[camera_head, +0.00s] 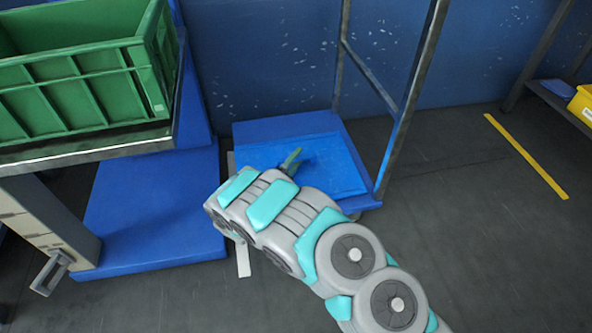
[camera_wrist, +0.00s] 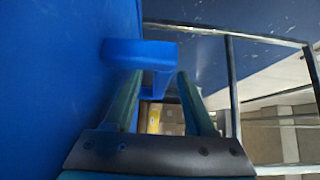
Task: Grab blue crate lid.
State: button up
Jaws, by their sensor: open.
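A flat blue lid (camera_head: 335,176) lies on a low blue cart deck (camera_head: 285,127) in the head view, partly hidden by my arm. My gripper (camera_head: 291,158) is over the lid, its green fingers close to the lid's surface. In the wrist view my gripper (camera_wrist: 160,75) is open, with one finger on each side. A blue raised edge or lip (camera_wrist: 140,52), seemingly the lid's, is just beyond the fingertips and partly between them. Contact cannot be told.
A green crate (camera_head: 80,85) stands on a raised table at the left, above a blue base (camera_head: 150,225). The cart's metal frame post (camera_head: 408,100) rises right of the lid. A yellow bin (camera_head: 581,103) sits on a shelf at far right. Floor at the right is clear.

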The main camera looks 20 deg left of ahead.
grip_shut()
dwell(0.4)
dwell(1.0)
